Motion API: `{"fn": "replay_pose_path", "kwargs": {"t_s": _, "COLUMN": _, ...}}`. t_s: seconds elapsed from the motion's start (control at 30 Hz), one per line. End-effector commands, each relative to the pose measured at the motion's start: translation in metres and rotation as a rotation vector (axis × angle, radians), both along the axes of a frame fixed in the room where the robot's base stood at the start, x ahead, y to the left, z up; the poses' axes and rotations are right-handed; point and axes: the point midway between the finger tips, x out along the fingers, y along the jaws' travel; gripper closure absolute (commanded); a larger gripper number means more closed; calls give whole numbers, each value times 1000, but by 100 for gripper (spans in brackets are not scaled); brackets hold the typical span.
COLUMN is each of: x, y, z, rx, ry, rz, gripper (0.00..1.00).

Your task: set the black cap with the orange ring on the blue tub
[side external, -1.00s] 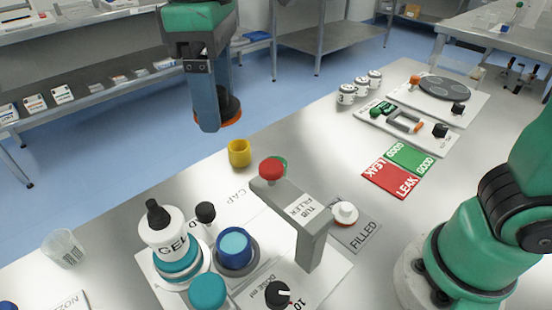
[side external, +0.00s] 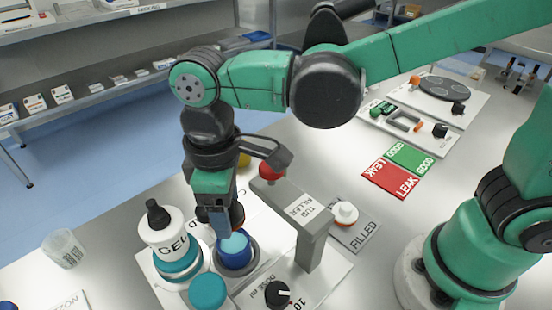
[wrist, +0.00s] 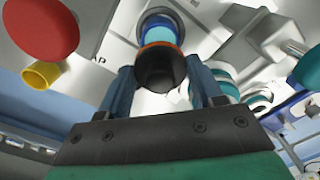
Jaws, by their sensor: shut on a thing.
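The black cap with the orange ring (wrist: 160,68) is held between the fingers of my gripper (wrist: 160,75), which is shut on it. In the side view my gripper (side external: 225,226) points down just above the blue tub (side external: 236,252), and its fingers hide most of the cap. I cannot tell whether the cap touches the tub.
The grey tub filler (side external: 305,220) with its red button (side external: 270,170) stands close to the right of my gripper. A white gel bottle (side external: 162,228) stands close on the left. A teal knob (side external: 208,290) is in front. A yellow cup (wrist: 42,74) stands behind.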

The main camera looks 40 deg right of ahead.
Motion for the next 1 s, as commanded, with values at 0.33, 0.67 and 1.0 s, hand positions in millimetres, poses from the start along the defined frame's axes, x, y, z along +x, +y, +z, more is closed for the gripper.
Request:
{"fn": "replay_pose_path", "kwargs": {"t_s": 0.33, "x": 0, "y": 0, "z": -29, "rx": 0, "ry": 0, "rz": 0, "gripper": 90}}
{"fn": "replay_pose_path", "kwargs": {"t_s": 0.67, "x": 0, "y": 0, "z": -45, "rx": 0, "ry": 0, "rz": 0, "gripper": 90}}
{"fn": "replay_pose_path", "kwargs": {"t_s": 1.0, "x": 0, "y": 0, "z": -45, "rx": 0, "ry": 0, "rz": 0, "gripper": 90}}
